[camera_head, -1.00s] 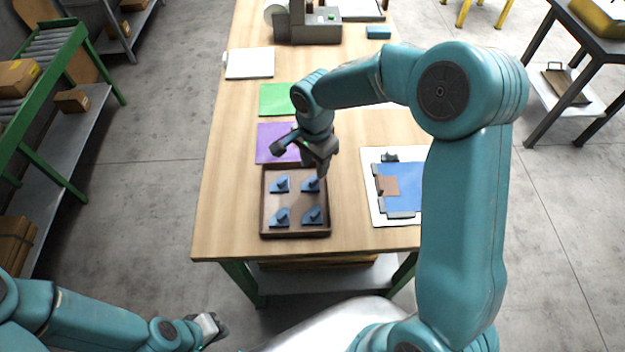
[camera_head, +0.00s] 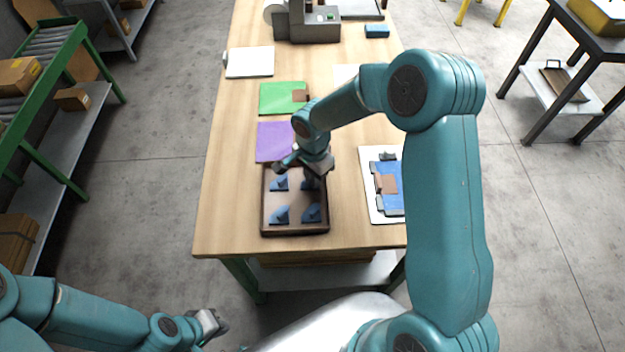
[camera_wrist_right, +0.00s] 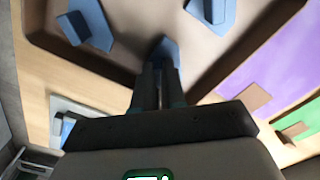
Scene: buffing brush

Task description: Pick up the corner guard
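Several blue corner guards lie in a brown tray (camera_head: 265,215) on the workbench, such as the front left one (camera_head: 280,214) and the front right one (camera_head: 312,212). My right gripper (camera_head: 311,180) is down at the back right corner guard and mostly hides it in the head view. In the right wrist view, this corner guard (camera_wrist_right: 166,48) shows just beyond the fingers (camera_wrist_right: 159,88). The fingers are close together and point down at it; whether they grip it is unclear. My left gripper (camera_head: 212,323) is away from the bench at lower left; its fingers are unclear.
A purple sheet (camera_head: 270,142) and a green sheet (camera_head: 280,98) lie behind the tray. A clipboard with blue parts (camera_head: 390,205) lies to its right. A grey machine (camera_head: 305,25) stands at the back. The bench left of the tray is clear.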

